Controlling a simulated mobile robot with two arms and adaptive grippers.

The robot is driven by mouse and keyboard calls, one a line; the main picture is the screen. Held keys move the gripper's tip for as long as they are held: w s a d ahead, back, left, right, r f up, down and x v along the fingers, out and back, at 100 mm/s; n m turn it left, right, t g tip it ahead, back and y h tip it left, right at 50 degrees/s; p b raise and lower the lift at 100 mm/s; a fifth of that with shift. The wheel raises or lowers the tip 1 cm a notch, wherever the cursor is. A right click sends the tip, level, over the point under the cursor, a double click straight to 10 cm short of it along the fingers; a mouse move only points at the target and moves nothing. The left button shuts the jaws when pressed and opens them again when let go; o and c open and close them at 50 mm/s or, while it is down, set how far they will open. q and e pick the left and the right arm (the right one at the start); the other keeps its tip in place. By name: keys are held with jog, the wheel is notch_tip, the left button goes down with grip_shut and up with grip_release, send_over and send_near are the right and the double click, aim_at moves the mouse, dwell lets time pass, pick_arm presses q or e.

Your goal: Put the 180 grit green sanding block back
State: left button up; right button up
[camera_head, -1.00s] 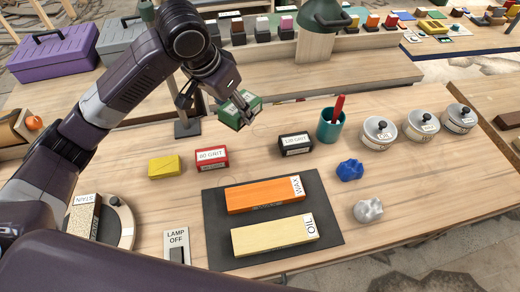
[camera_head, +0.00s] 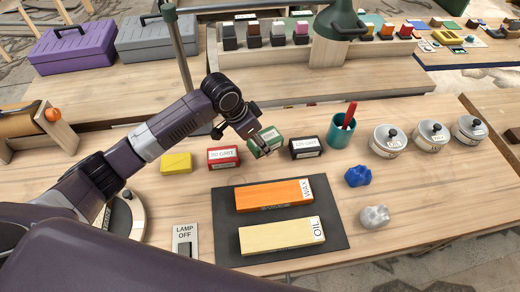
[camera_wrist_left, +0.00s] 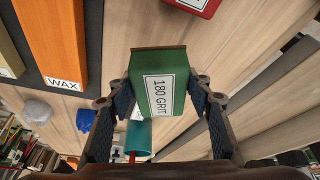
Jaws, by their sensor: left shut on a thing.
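The green 180 grit sanding block (camera_head: 262,149) is in the row between the red block and the black block in the head view. My left gripper (camera_head: 268,137) is shut on it from above. In the left wrist view the block (camera_wrist_left: 165,72) sits between both finger pads, with its "180 GRIT" label facing the camera. It is low, at about the height of its neighbours; whether its underside touches the bench cannot be told. My right gripper is not in view.
The red 80 grit block (camera_head: 223,157) is close on the left and the black 120 grit block (camera_head: 305,148) close on the right. A yellow block (camera_head: 176,163) lies farther left. A teal cup (camera_head: 341,133) stands behind right. The dark mat (camera_head: 228,244) lies in front.

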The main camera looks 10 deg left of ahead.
pick_arm(q)
jog(key=shift+f, duration=2.75)
jog(key=shift+f, duration=0.1)
jog(key=o, duration=1.1)
jog(key=v, duration=1.2)
